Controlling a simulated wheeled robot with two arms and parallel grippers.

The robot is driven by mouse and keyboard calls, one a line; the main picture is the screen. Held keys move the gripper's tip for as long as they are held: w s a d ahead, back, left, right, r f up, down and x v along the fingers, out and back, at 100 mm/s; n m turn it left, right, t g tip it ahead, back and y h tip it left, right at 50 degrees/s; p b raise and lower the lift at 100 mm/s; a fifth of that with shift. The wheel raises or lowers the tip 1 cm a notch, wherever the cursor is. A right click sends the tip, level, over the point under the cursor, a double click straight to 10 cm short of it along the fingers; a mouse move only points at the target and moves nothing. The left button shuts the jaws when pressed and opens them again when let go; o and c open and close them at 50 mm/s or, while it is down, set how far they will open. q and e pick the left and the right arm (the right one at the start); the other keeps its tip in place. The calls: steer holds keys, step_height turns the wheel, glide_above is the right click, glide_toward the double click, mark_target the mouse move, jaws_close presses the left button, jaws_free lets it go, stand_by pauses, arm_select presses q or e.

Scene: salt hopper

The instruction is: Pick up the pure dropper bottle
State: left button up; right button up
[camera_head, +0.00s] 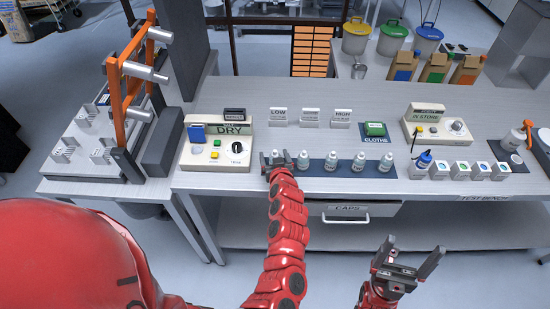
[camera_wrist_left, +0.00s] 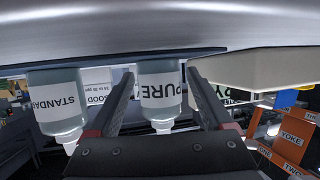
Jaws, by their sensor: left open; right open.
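The pure dropper bottle (camera_wrist_left: 160,92) shows upside down in the left wrist view, with a white label reading PURE. It stands between the two fingers of my left gripper (camera_wrist_left: 160,76), which is open around it. In the head view this left gripper (camera_head: 276,158) is at the left end of the bottle row and largely covers the bottle there. A bottle labelled STANDARD (camera_wrist_left: 57,100) stands beside it, outside the fingers. My right gripper (camera_head: 407,264) is open and empty, in front of the bench at lower right.
More dropper bottles (camera_head: 331,162) stand on a dark blue mat (camera_head: 317,170). The cream DRY box (camera_head: 217,160) is close on the left. LOW and HIGH signs (camera_head: 279,116) stand behind. A CAPS drawer (camera_head: 350,211) is under the bench edge.

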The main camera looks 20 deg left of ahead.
arm_select(q)
steer(key=shift+w+a+f, duration=0.15)
steer(key=shift+w+a, duration=0.05)
steer(key=shift+w, duration=0.05)
jaws_close()
stand_by(0.3)
